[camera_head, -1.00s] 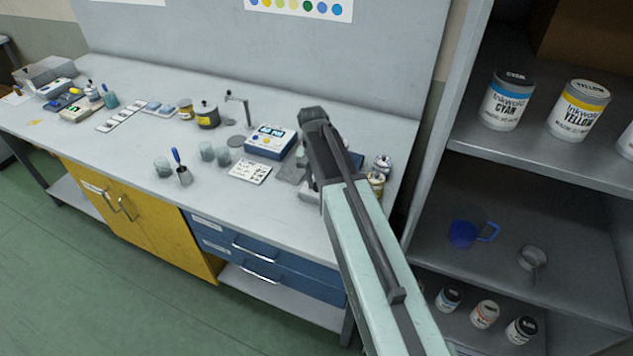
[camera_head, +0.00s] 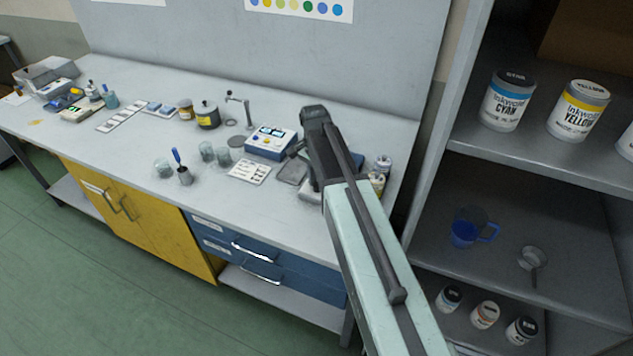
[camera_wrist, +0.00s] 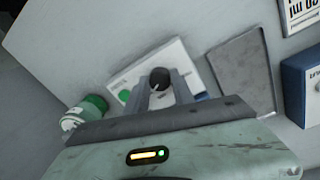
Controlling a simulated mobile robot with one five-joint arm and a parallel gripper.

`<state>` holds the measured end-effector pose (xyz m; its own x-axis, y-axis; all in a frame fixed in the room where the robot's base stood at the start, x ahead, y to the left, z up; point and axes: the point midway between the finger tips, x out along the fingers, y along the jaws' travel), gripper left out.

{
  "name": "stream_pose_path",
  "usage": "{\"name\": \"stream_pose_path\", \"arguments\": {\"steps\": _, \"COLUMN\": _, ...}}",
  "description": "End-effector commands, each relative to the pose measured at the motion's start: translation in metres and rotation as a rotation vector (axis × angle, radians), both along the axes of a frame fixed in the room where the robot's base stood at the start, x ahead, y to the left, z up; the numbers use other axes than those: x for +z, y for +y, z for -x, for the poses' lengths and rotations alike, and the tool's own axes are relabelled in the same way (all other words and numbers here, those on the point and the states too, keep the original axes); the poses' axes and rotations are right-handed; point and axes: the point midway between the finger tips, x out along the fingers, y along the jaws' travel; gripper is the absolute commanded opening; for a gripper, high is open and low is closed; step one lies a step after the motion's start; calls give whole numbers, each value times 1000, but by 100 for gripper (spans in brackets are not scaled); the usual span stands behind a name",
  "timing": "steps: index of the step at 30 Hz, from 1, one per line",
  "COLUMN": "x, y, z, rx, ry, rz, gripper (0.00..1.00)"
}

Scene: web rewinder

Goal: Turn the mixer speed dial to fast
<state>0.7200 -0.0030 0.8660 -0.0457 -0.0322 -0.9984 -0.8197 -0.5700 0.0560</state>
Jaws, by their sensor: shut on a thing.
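The mixer speed dial (camera_wrist: 159,78) is a round black knob with a light mark on the pale mixer panel (camera_wrist: 122,79) in the wrist view. My gripper (camera_wrist: 162,84) has its two grey fingers on either side of the knob, shut on it. A green button (camera_wrist: 124,95) is left of the fingers, and a blue one is partly hidden on the right. In the head view, my arm hides the dial and most of the mixer (camera_head: 309,195). The dial's speed setting is too small to read.
A green-lidded jar (camera_wrist: 84,113) stands close left of my gripper in the wrist view. A grey plate (camera_wrist: 241,68) and a blue device (camera_wrist: 302,84) lie to the right. In the head view, small jars (camera_head: 382,164) stand right of my arm, and a shelf unit (camera_head: 455,120) rises beyond.

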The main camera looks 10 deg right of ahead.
Motion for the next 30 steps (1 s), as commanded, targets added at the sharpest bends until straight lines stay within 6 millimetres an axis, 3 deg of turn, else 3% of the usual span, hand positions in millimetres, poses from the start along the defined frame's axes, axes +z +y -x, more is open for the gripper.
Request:
{"name": "stream_pose_path", "arguments": {"steps": 15, "x": 0, "y": 1, "z": -3, "rx": -19, "ry": -7, "rz": -2, "gripper": 0}}
{"name": "stream_pose_path", "arguments": {"steps": 16, "x": 0, "y": 1, "z": -2, "rx": -18, "ry": -7, "rz": -2, "gripper": 35}}
{"name": "stream_pose_path", "arguments": {"steps": 18, "x": 0, "y": 1, "z": -2, "rx": -18, "ry": -6, "rz": -3, "gripper": 51}}
{"name": "stream_pose_path", "arguments": {"steps": 30, "x": 6, "y": 0, "z": -1, "rx": -18, "ry": -2, "rz": -1, "gripper": 51}}
